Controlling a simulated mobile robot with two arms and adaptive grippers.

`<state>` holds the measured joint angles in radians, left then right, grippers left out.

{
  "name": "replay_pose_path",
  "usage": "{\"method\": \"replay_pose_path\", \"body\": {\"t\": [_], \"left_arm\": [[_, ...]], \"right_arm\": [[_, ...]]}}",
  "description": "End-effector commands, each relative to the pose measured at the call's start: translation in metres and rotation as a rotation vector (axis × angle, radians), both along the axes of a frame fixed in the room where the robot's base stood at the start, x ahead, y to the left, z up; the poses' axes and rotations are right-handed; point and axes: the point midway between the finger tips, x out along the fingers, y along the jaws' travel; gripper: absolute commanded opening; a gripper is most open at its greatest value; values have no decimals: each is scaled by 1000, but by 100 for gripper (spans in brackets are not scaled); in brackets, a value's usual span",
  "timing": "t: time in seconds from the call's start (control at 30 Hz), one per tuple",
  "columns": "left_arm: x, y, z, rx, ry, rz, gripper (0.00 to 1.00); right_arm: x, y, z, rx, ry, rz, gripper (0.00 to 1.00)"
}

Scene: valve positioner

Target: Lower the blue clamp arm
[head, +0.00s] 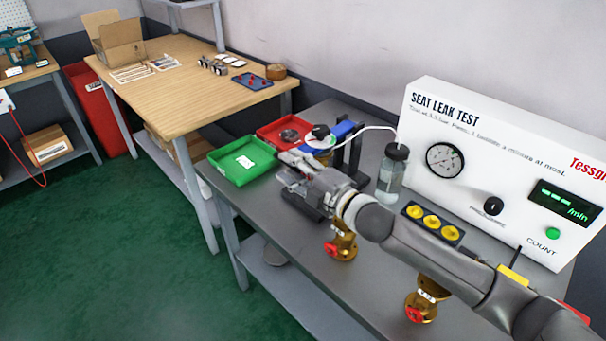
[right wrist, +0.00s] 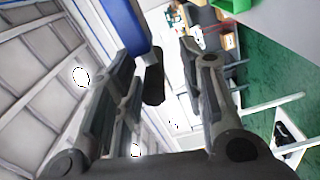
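The blue clamp arm (head: 341,131) shows in the head view at the back of the grey bench, by dark upright posts (head: 354,157). My right gripper (head: 288,169) is in front of the clamp and hides part of its stand. In the right wrist view its fingers (right wrist: 172,72) are apart with nothing between them. A blue bar with a white side (right wrist: 116,22), likely the clamp arm, passes beyond the left finger there; I cannot tell whether they touch. My left gripper is in neither view.
A green tray (head: 243,174) and a red tray (head: 268,134) lie left of the clamp. A bottle (head: 391,178) with a white tube stands right of it, before the Seat Leak Test panel (head: 480,135). Brass valves (head: 343,244) stand at the bench's front.

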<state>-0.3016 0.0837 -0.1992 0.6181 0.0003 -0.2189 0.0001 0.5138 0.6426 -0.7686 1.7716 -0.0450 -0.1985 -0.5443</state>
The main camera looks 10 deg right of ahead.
Motion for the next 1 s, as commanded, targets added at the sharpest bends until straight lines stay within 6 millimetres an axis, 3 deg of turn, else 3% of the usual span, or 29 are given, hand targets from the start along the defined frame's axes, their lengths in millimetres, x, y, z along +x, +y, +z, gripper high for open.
{"method": "replay_pose_path", "body": {"t": [0.6, 1.0], "left_arm": [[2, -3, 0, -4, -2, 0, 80], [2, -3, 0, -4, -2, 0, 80]], "right_arm": [[-82, -54, -2, -1, 5, 0, 37], [-99, -64, -1, 0, 3, 2, 37]]}}
